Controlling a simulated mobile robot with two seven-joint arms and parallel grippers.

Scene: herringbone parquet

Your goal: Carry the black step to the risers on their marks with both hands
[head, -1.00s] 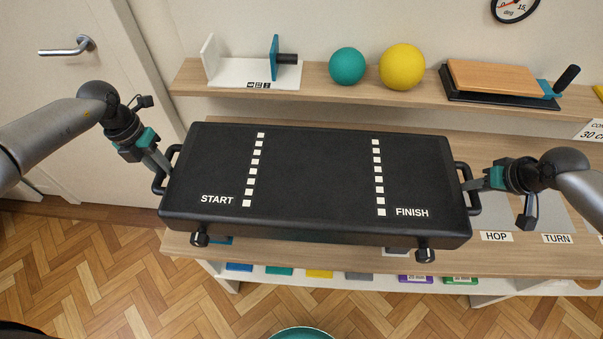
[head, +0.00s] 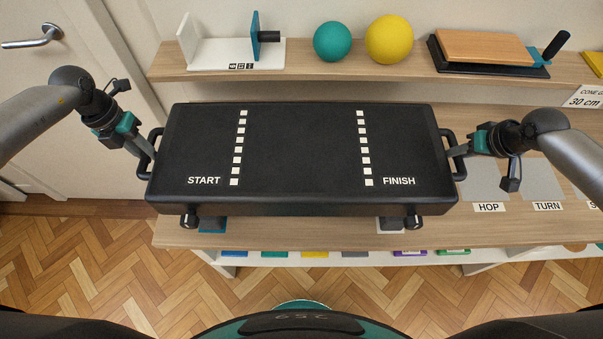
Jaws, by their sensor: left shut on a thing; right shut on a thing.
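The black step (head: 302,150) is a wide slab with START and FINISH lettering and two dotted white lines. It is held up roughly level in front of the shelf unit, with short feet below its near edge. My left gripper (head: 149,152) is shut on the step's left handle (head: 153,165). My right gripper (head: 455,150) is shut on its right handle (head: 449,138). Below the step's near edge, parts of a blue patch (head: 212,225) and a pale patch (head: 391,225) show on the lower shelf top. I cannot make out the risers; the step hides most of that surface.
The upper shelf (head: 360,67) holds a teal ball (head: 332,41), a yellow ball (head: 389,39), a white stand (head: 236,54) and a wooden board (head: 484,46). Grey HOP and TURN pads lie right of the step. A door (head: 60,110) is at left. Parquet (head: 120,270) is clear in front.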

